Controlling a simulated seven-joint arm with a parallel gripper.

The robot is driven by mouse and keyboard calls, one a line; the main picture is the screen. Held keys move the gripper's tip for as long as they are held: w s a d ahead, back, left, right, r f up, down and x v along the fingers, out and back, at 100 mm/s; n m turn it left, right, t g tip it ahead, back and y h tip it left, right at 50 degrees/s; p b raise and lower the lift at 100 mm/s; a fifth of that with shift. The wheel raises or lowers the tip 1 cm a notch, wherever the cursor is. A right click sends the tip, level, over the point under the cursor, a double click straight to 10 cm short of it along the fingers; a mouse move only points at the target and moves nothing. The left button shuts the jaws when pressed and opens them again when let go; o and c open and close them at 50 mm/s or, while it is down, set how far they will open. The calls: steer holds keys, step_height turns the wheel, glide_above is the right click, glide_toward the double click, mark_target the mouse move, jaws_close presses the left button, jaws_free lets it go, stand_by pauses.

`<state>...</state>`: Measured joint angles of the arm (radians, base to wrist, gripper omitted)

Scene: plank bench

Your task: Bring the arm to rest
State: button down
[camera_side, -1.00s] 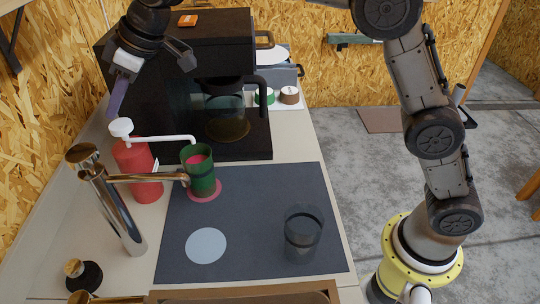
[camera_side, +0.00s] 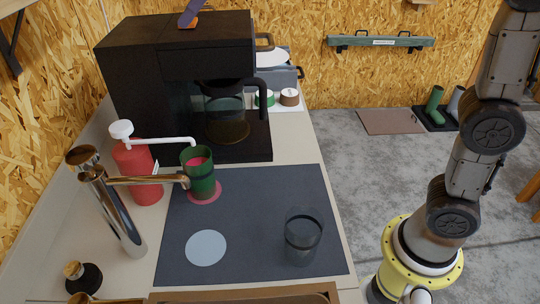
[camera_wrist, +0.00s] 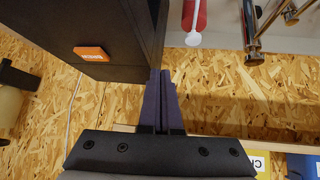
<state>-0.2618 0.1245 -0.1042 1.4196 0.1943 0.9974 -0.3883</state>
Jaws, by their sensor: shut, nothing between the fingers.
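My gripper (camera_wrist: 162,75) is shut and empty in the wrist view, its two purple fingers pressed together beside the black coffee machine (camera_wrist: 125,25). In the side view a purple finger (camera_side: 191,12) shows at the top edge, above the coffee machine (camera_side: 175,50); the rest of the gripper is out of frame. My arm stands at the right, with its upper part cut off by the frame. A green cup (camera_side: 202,180), pink inside, stands on a pink coaster (camera_side: 205,197). A dark clear glass (camera_side: 302,240) stands on the dark mat (camera_side: 250,200).
A red pump bottle (camera_side: 139,172) and a metal tap (camera_side: 120,215) stand left of the mat; both also show in the wrist view. A pale round coaster (camera_side: 206,247) lies bare. A glass pot (camera_side: 227,118) sits in the machine. The chipboard wall is close behind.

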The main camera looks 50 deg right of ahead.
steer(key=s+d+f+m+h, duration=0.1)
steer(key=s+d+f+m, duration=0.1)
steer(key=s+d, duration=0.5)
steer(key=s+d+f+m+h, duration=0.1)
steer(key=s+d+f+m, duration=0.3)
steer(key=s, duration=0.6)
steer(key=s+d+f+g+h, duration=0.1)
steer(key=s+d+f, duration=0.1)
steer(key=s+f, duration=0.4)
steer(key=s+d+f+m+h, duration=0.1)
steer(key=s+d+f, duration=0.2)
steer(key=s+f, duration=0.3)
steer(key=shift+f+g, duration=0.4)
steer(key=shift+f, duration=0.5)
